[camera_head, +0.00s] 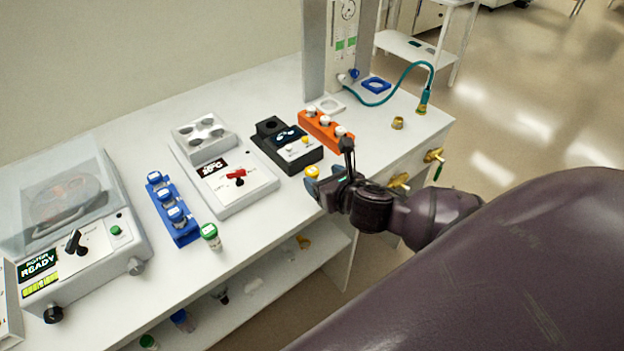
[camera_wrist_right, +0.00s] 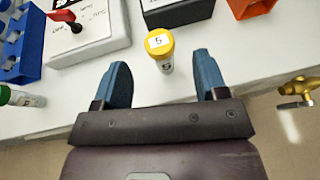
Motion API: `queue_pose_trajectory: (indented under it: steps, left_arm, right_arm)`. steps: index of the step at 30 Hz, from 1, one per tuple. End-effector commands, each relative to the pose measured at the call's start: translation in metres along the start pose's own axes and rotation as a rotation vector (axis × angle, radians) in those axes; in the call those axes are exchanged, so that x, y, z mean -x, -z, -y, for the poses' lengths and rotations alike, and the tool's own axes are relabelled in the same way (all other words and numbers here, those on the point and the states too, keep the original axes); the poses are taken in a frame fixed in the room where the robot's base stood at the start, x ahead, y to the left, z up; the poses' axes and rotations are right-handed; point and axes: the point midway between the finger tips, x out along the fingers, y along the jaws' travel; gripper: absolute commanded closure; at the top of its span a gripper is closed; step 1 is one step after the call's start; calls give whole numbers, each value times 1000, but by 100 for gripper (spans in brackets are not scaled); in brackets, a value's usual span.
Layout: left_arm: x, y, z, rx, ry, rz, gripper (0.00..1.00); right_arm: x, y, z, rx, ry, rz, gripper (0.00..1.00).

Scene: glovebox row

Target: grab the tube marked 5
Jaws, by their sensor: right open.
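The tube marked 5 (camera_wrist_right: 161,51) has a yellow cap with a "5" on a white label. It stands upright near the table's front edge in the right wrist view. Its yellow cap also shows in the head view (camera_head: 312,171), just beyond my right gripper. My right gripper (camera_wrist_right: 164,84) is open, and its two blue fingers point toward the tube, which sits between and slightly ahead of their tips. The gripper appears in the head view (camera_head: 326,180) at the table edge. The fingers do not visibly touch the tube. My left gripper is not in view.
A green-capped tube (camera_head: 210,236) stands near the front edge, left of my right gripper. Behind are a blue rack (camera_head: 181,229), a white heater block (camera_head: 235,192), a black device (camera_head: 287,150) and an orange rack (camera_head: 318,133). Brass taps (camera_head: 399,181) stick out at the front right.

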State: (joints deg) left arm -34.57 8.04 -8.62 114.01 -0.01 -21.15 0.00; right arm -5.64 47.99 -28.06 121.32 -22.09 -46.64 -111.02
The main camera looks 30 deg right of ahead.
Motion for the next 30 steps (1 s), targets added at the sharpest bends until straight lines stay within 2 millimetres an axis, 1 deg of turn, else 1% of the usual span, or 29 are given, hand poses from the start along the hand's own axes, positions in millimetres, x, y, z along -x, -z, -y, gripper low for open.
queue_pose_trajectory:
  steps: [5, 12, 15, 18, 24, 26, 30]
  left_arm:
    - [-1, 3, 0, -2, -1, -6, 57]
    - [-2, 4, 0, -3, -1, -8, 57]
    - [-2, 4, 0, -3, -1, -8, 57]
    - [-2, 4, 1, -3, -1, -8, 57]
    - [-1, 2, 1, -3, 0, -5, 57]
    - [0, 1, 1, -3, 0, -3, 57]
    - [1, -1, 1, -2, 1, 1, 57]
  right_arm:
    - [-11, -1, 0, -1, 0, 1, 34]
    - [-43, -1, -1, -2, 1, 1, 34]
    - [-51, 0, -1, -1, 0, 0, 34]
    - [-55, 0, 0, -1, 0, -1, 34]
    - [-55, 0, 0, -1, 0, -1, 34]
    - [-55, 0, 0, -1, 0, -1, 43]
    - [-55, 0, 0, -1, 0, -1, 64]
